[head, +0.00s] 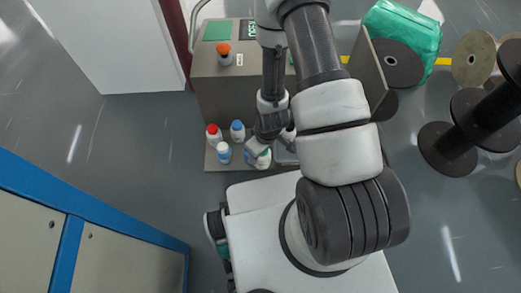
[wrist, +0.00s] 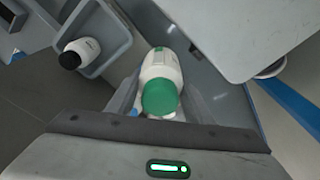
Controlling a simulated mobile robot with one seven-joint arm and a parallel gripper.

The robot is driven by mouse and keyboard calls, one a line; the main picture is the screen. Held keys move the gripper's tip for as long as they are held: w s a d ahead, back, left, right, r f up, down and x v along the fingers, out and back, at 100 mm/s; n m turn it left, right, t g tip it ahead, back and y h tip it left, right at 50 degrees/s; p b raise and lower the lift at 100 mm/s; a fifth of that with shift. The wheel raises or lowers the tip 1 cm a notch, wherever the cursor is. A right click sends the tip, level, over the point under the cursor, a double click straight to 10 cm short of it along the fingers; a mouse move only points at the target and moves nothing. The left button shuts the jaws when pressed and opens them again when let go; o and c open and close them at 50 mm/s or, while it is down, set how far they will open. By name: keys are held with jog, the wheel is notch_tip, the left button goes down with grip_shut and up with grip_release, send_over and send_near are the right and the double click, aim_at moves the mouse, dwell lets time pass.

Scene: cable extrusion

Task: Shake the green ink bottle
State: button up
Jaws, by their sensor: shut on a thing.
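The green ink bottle (wrist: 161,84) is white with a green cap and a green label patch. In the wrist view it lies between the fingers of my gripper (wrist: 158,108), its cap toward the camera. My gripper is shut on it. In the head view my gripper (head: 259,144) is over the front ledge of the grey machine, and the bottle (head: 263,159) shows partly beneath it. I cannot tell from these views whether the bottle still touches the ledge.
A black-capped bottle (wrist: 82,50) sits in a grey holder. The grey machine (head: 220,85) rises behind. Cable spools (head: 447,148) stand at right; a blue-framed cabinet (head: 85,225) is at left.

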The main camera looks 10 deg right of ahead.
aim_at(261, 157)
notch_tip(261, 157, up, 4)
jog(key=shift+f, duration=0.2)
notch_tip(261, 157, down, 7)
jog(key=shift+s+r, duration=0.1)
jog(key=r, duration=0.6)
jog(key=shift+w, duration=0.35)
jog(key=shift+s+f, duration=0.1)
jog(key=shift+s, duration=0.25)
notch_tip(261, 157, down, 6)
jog(key=shift+w+r, duration=0.1)
notch_tip(261, 157, up, 7)
jog(key=shift+w+f, duration=0.1)
jog(key=f, duration=0.6)
jog(key=shift+s+f, duration=0.25)
jog(key=shift+f, duration=0.1)
jog(key=shift+w, duration=0.25)
jog(key=shift+r, duration=0.1)
